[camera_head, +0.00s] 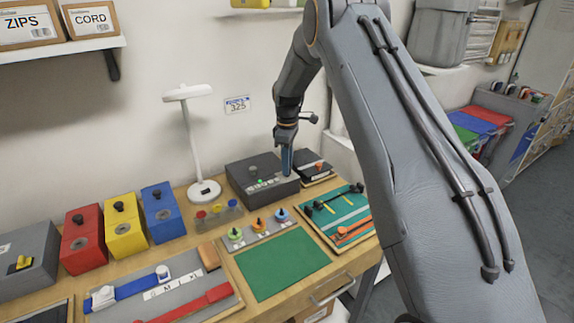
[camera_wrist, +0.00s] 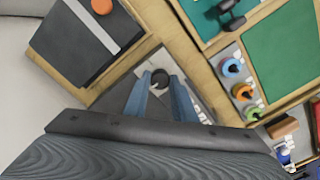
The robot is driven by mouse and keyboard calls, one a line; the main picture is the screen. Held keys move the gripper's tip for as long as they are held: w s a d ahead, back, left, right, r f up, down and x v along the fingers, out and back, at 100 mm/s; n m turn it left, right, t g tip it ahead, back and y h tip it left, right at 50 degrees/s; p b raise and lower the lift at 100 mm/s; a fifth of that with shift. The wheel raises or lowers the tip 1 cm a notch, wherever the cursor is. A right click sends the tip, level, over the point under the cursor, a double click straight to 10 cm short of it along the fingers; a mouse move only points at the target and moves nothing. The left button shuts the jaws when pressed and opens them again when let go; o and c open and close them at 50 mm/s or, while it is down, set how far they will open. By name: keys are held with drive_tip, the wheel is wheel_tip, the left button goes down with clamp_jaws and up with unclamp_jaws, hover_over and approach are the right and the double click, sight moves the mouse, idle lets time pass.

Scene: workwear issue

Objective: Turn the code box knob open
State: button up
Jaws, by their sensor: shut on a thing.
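The code box (camera_head: 241,177) is a dark grey box at the back of the bench. Its top has a dark knob (camera_head: 252,170), a small green spot and a row of pale marks. My gripper (camera_head: 287,172) points down over the box's right end, with blue fingers. In the wrist view my gripper (camera_wrist: 160,82) has its fingers on either side of a round dark knob (camera_wrist: 160,76) and is shut on it. The head view hides this knob behind the fingers. The knob's turn angle cannot be told.
A black case with an orange knob (camera_wrist: 101,6) lies close beside the code box. A white lamp (camera_head: 191,130) stands to its left. In front are a board with ringed knobs (camera_head: 258,225), a green mat (camera_head: 282,262) and a teal tray (camera_head: 335,207). Coloured boxes (camera_head: 124,228) stand at left.

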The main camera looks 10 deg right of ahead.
drive_tip(key=shift+f, duration=0.1)
drive_tip(key=m+b, duration=0.3)
drive_tip(key=m, duration=0.1)
drive_tip(key=m+b, duration=0.2)
drive_tip(key=m, duration=0.2)
drive_tip(key=shift+m, duration=0.3)
drive_tip(key=m+b, duration=0.1)
drive_tip(key=m, duration=0.3)
drive_tip(key=shift+m+b, duration=0.3)
drive_tip(key=shift+b, duration=0.05)
drive_tip(key=shift+m+b, duration=0.4)
drive_tip(key=shift+m, duration=1.3)
drive_tip(key=o, duration=1.1)
drive_tip(key=shift+c, duration=0.2)
